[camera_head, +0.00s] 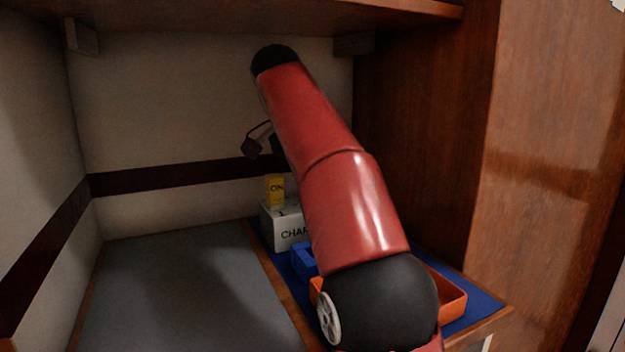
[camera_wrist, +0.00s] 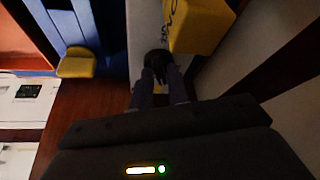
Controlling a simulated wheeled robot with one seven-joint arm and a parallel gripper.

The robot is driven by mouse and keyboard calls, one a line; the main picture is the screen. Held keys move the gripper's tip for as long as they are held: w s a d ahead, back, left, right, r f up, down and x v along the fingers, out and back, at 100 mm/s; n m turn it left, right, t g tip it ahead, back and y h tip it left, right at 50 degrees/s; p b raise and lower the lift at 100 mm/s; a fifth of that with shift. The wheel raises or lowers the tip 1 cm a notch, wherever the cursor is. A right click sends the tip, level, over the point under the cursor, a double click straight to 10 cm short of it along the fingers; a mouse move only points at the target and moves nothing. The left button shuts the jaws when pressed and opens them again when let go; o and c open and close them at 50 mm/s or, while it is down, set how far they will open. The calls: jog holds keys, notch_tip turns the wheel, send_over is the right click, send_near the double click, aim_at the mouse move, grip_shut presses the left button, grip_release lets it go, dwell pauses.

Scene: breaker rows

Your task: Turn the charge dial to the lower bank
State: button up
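The white box lettered "CHAR", the rest hidden by my arm, stands on the blue surface in the head view (camera_head: 285,233). In the wrist view, a strip of its pale face (camera_wrist: 144,40) shows with a dark round knob (camera_wrist: 157,58), which looks like the charge dial. My gripper (camera_wrist: 160,76) has its two dark fingers apart, with their tips at the knob. Whether they touch or grip it is too dark to tell. My arm hides most of the gripper in the head view. The dial's pointer and bank marks cannot be read.
A yellow block marked "ON" (camera_head: 275,190) rises at the box, and close right of the fingers in the wrist view (camera_wrist: 203,25). A blue container (camera_head: 303,257) and an orange tray (camera_head: 453,301) lie nearer. The grey surface (camera_head: 180,290) at left is clear. A shelf (camera_head: 230,14) overhangs.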

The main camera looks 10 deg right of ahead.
jog(key=shift+o, duration=1.4)
